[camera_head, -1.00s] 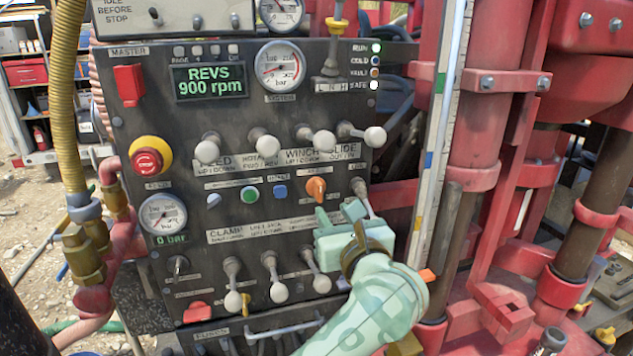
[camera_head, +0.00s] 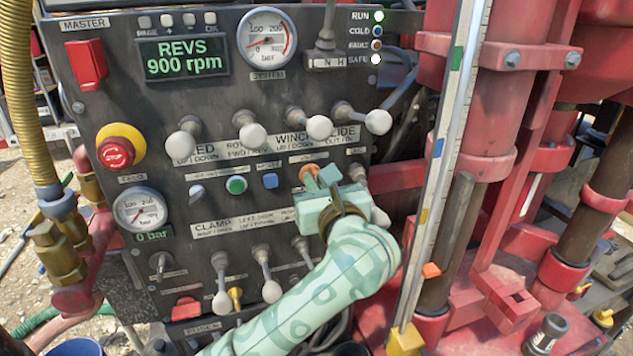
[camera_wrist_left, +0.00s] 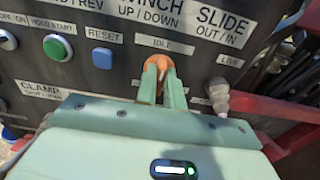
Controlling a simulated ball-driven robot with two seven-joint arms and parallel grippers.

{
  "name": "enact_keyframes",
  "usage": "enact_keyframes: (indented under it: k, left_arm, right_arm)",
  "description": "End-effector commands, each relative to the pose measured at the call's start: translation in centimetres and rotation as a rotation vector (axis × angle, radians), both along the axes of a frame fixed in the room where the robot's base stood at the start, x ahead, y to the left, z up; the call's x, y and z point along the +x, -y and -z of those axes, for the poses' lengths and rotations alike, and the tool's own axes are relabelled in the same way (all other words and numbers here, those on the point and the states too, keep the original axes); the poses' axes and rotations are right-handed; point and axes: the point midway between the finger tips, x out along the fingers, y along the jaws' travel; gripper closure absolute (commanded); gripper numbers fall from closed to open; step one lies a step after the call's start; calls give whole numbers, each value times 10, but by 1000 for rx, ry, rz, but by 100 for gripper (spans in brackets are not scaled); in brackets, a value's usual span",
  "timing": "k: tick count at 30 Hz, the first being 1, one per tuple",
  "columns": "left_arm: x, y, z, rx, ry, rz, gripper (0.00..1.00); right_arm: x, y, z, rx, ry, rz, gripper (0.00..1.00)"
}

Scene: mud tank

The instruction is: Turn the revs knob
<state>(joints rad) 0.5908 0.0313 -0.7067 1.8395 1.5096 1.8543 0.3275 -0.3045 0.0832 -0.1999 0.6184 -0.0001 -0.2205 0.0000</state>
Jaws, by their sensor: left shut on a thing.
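The orange revs knob (camera_head: 309,170) sits on the dark control panel (camera_head: 90,165), right of the blue button. In the wrist view the orange knob (camera_wrist_left: 158,66) shows between the fingertips, below the label IDLE. My left gripper (camera_head: 318,182) is shut on the knob, with one pale green finger on each side of it (camera_wrist_left: 160,80). The gripper body hides the lower part of the knob's surroundings. The display (camera_head: 183,57) reads REVS 900 rpm. My right gripper is not in view.
A row of levers with pale ball ends (camera_head: 318,127) stands out above the knob. A lever (camera_wrist_left: 217,92) is close at the gripper's right. A red emergency button (camera_head: 116,152) is at the left. The red mast (camera_head: 480,150) stands at the right.

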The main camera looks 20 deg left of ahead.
Motion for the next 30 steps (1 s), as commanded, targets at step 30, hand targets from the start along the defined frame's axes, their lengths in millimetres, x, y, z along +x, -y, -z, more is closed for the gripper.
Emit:
enact_keyframes:
  k: [30]
  left_arm:
    - [1, 1, -3, 454, -312, 0, 100]
  right_arm:
    - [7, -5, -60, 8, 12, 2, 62]
